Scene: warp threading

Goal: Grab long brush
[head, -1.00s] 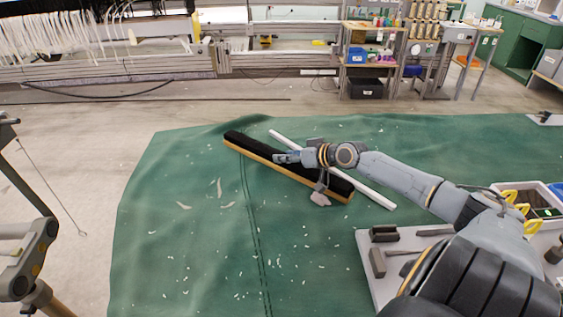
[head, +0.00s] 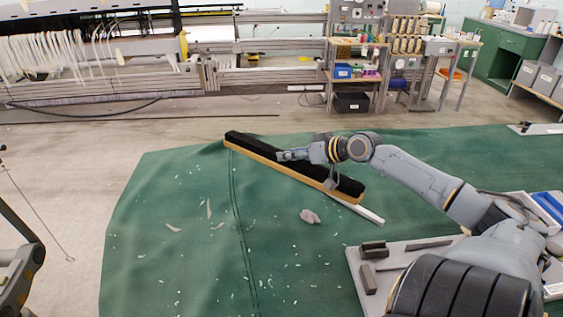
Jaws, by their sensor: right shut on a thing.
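The long brush (head: 258,154) has black bristles and a wooden edge. It lies slantwise over the green cloth, its far end to the upper left and its near end to the lower right. My right gripper (head: 284,155) reaches in from the right and is shut on the brush near its middle. The arm hides part of the brush.
The green cloth (head: 170,250) bears white scraps and a crumpled pinkish piece (head: 310,216). A grey tray (head: 357,282) with dark blocks lies at the lower right. A loom frame (head: 262,78) and a shelf cart (head: 343,48) stand at the back.

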